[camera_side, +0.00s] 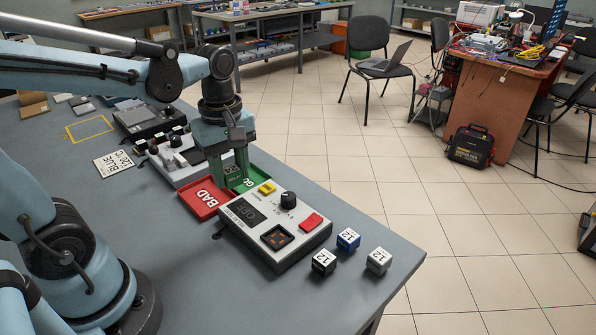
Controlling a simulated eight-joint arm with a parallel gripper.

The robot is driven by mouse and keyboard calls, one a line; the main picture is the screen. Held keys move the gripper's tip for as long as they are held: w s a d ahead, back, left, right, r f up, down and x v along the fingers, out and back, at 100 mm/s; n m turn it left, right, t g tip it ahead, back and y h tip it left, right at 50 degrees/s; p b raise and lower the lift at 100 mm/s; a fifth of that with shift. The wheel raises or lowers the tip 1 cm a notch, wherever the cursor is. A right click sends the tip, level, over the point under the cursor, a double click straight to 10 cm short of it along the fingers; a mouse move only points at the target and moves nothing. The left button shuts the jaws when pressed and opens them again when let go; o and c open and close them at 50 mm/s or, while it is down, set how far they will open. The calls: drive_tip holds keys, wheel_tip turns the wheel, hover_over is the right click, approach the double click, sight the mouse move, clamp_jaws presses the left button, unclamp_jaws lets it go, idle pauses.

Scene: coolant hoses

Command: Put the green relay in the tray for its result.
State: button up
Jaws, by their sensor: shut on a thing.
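My gripper (229,172) points down and is shut on the green relay (231,174). It holds the relay over or in the green tray (250,183), whose visible lettering starts with "GO". My gripper hides part of that tray, so I cannot tell whether the relay touches its floor. The red tray (197,207), marked "BAD", lies just left of the green one and looks empty. The white tester (290,245) stands in front of both trays. It has a dark display (246,211) that seems to read "GO", a black knob, yellow and red buttons and an empty-looking dark socket.
Behind the trays are a grey-white device (180,155) and a dark device (141,122). A "BLUE" card (119,163) lies left.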

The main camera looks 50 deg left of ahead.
drive_tip(key=a+n, duration=0.1)
drive_tip(key=a, duration=0.1)
hover_over(207, 198)
wheel_tip(207, 198, down, 7)
drive_tip(key=shift+f, duration=2.15)
drive_tip(key=shift+f, duration=0.2)
drive_tip(key=o, duration=1.1)
drive_tip(key=shift+c, duration=0.2)
drive_tip(key=shift+r, duration=0.1)
